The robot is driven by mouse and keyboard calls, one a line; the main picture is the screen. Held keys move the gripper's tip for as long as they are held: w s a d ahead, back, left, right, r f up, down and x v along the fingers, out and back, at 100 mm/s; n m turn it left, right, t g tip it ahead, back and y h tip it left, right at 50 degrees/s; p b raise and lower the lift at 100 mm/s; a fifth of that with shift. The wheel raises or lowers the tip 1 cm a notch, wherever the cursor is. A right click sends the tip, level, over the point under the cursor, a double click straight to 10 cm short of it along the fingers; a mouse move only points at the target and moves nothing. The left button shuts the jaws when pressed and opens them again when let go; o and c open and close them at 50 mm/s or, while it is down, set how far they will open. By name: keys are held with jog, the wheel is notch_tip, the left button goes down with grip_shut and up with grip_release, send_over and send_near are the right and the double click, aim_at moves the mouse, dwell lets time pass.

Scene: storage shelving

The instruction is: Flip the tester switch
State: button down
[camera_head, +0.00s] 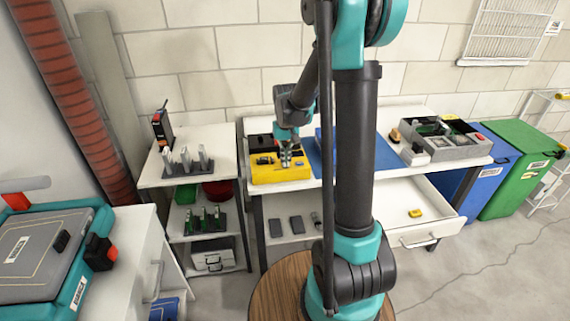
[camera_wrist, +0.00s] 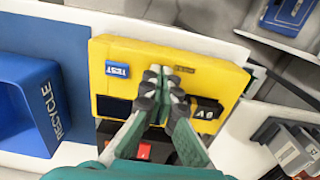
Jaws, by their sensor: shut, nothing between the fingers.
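The yellow tester (camera_wrist: 215,67) lies flat below my gripper in the wrist view. It also shows on the white bench in the head view (camera_head: 268,178). A small blue piece lettered TEST (camera_wrist: 117,69) sits on its face, left of my fingertips; it looks like the switch, but its position is hard to tell. My gripper (camera_wrist: 160,75) is shut and empty over the tester's middle; whether it touches the face cannot be told. My gripper also shows over the tester in the head view (camera_head: 287,158). The fingers hide part of the face. A black part (camera_wrist: 207,110) is right of them.
A blue bin lettered RECYCLE (camera_wrist: 30,95) stands left of the tester in the wrist view. A grey sectioned tray (camera_head: 455,150) is farther right on the bench. An open drawer (camera_head: 420,236) sticks out below. A side rack (camera_head: 185,180) stands left of the bench.

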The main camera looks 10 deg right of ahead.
jog(key=shift+r, duration=3.4)
jog(key=s+d+f+t, duration=0.2)
jog(key=s+f, duration=0.1)
jog(key=s, duration=0.8)
jog(key=s+d+f+t, duration=0.2)
jog(key=s+f, duration=0.2)
jog(key=s, duration=0.7)
jog(key=shift+w, duration=0.1)
